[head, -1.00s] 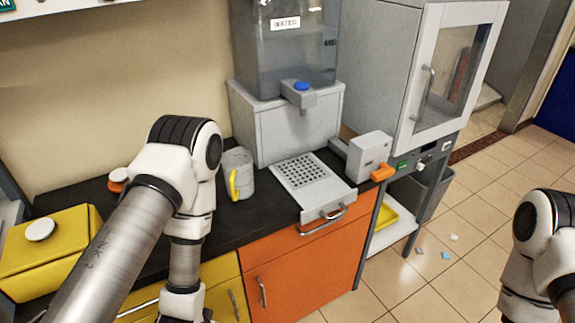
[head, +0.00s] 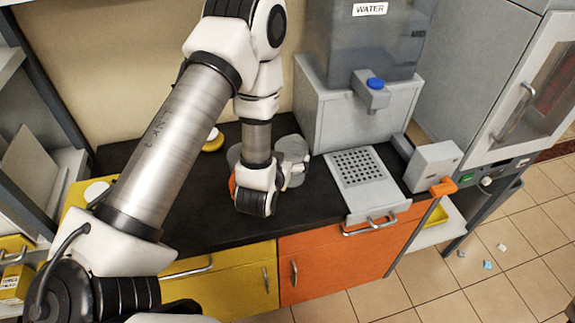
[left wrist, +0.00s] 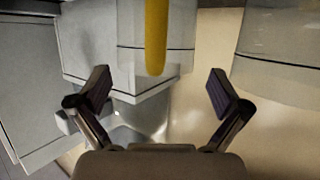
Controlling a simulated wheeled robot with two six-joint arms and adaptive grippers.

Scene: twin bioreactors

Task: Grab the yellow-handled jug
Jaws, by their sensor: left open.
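The grey jug (head: 291,146) stands on the black counter, left of the water dispenser's grille, partly hidden by my left gripper. Its yellow handle is hidden in the head view. In the left wrist view, the yellow handle (left wrist: 156,38) stands upright against the grey jug body (left wrist: 129,35), at the upper middle. My left gripper (head: 296,176) is at the jug's near side. In the left wrist view its fingers (left wrist: 160,92) are spread with nothing between their tips, and the handle shows beyond them. My right gripper is out of view.
A second grey vessel (head: 234,156) stands left of the jug, partly behind my arm, and a large rounded vessel (left wrist: 279,55) shows in the left wrist view. The water dispenser (head: 335,112) and grille tray (head: 362,168) stand right. Bare counter (head: 212,225) lies in front.

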